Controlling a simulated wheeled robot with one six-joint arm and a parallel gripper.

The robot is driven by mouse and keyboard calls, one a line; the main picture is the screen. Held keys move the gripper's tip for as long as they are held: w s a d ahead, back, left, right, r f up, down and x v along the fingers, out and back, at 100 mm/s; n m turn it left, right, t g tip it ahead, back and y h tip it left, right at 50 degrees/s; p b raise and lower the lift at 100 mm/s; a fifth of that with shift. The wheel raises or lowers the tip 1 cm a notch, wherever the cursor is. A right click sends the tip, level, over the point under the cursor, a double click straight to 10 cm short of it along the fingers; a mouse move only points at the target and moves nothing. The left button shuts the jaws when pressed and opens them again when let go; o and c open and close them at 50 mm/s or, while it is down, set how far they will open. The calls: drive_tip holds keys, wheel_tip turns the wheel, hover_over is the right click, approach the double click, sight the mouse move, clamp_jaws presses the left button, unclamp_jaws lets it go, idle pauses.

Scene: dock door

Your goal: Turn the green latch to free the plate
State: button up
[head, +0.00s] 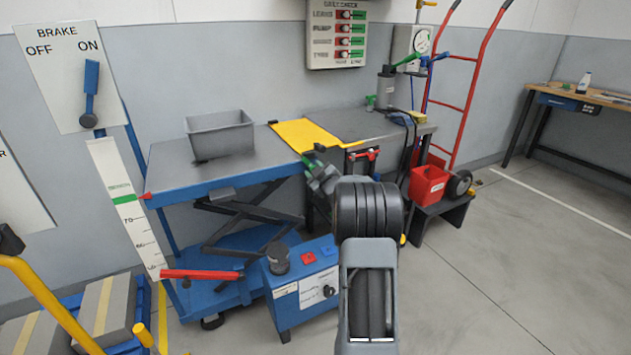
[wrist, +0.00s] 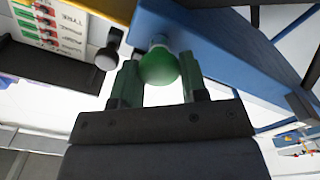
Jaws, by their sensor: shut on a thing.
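The green latch shows in the wrist view as a round green knob (wrist: 158,67) at the edge of a blue beam. My gripper (wrist: 160,75) has its two green-padded fingers on either side of the knob and is shut on it. In the head view my gripper (head: 311,164) is at the right end of the blue lift table, just below the yellow plate (head: 303,132). The plate lies flat across the join between the lift table and the dark bench. In the head view the knob is hard to tell from the green fingers.
A black knob (wrist: 109,55) stands close left of my gripper in the wrist view. A grey bin (head: 220,135) sits on the lift table (head: 170,160). A blue control box (head: 302,288) stands below. A red bin (head: 428,185) and red hand truck (head: 466,100) are right. Floor at right is clear.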

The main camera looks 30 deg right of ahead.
drive_tip(key=shift+a+f+n+b, duration=0.1)
drive_tip(key=shift+n+b, duration=2.35)
drive_tip(key=shift+n, duration=0.15)
drive_tip(key=shift+f+n+b, duration=0.1)
drive_tip(key=shift+n+b, duration=2.3)
drive_tip(key=shift+n, duration=0.2)
drive_tip(key=o, duration=0.9)
drive_tip(key=shift+r, duration=0.1)
drive_tip(key=s+a+p, duration=0.2)
drive_tip(key=s, duration=1.1)
drive_tip(key=shift+s+p, duration=0.3)
drive_tip(key=shift+s, duration=0.05)
